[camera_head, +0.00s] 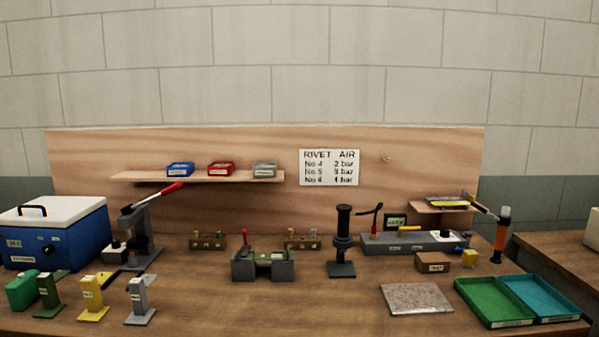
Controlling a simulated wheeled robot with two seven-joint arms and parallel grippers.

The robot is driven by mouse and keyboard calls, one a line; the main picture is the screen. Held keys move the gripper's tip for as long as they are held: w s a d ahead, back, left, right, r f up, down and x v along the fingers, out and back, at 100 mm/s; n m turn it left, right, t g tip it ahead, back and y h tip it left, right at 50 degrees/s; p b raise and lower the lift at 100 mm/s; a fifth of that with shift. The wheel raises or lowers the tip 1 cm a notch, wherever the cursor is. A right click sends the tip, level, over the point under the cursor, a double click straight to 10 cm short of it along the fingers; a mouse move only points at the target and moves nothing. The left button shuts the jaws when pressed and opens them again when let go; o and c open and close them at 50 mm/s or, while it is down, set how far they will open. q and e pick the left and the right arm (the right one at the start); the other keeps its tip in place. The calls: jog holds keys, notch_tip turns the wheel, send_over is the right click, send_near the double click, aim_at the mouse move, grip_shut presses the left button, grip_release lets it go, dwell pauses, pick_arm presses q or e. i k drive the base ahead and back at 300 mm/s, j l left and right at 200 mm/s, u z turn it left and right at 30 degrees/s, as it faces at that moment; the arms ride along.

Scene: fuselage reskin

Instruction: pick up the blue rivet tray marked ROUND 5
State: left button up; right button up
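A small blue tray (180,170) stands at the left on the wooden shelf (140,177) fixed to the back board. Its marking is too small to read. A red tray (221,168) and a grey tray (264,169) stand to its right on the same shelf. A larger, shallow teal-blue tray (540,298) lies on the bench at the front right, beside a green tray (493,302); its label is not readable. Neither of my grippers shows in the head view.
The bench (210,300) holds a blue cool box (55,235), a red-handled lever press (140,235), a grey fixture (263,263) and a black stand (342,245). Below the shelf stand the press and small wooden blocks. Bare bench lies at the front middle.

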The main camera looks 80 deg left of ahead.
aim_at(175, 170)
jog(key=u, duration=3.25)
